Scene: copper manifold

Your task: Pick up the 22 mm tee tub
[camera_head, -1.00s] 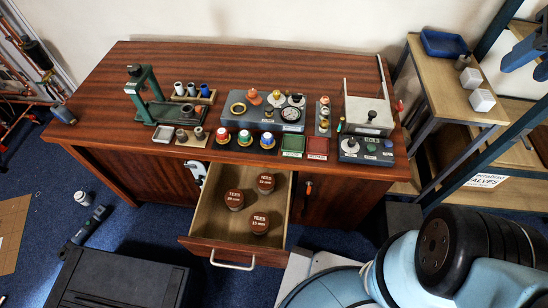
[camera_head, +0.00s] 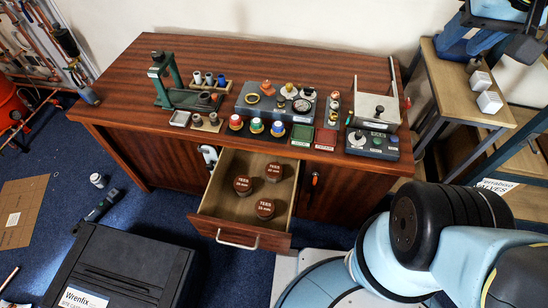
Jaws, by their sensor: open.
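Three round tubs with brown-red lids marked TEES stand upright in the open wooden drawer (camera_head: 208,203). One tub (camera_head: 242,185) is at the left, one (camera_head: 273,172) at the back right, one (camera_head: 265,208) nearest the front. The size print is too small for me to tell surely which is the 22 mm tee tub. My gripper (camera_head: 527,45) shows partly at the top right edge, dark and empty, over the shelf and far from the drawer. Its fingertips are hard to make out.
A black case (camera_head: 125,265) stands on the floor at front left. A wooden shelf (camera_head: 455,90) is at right.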

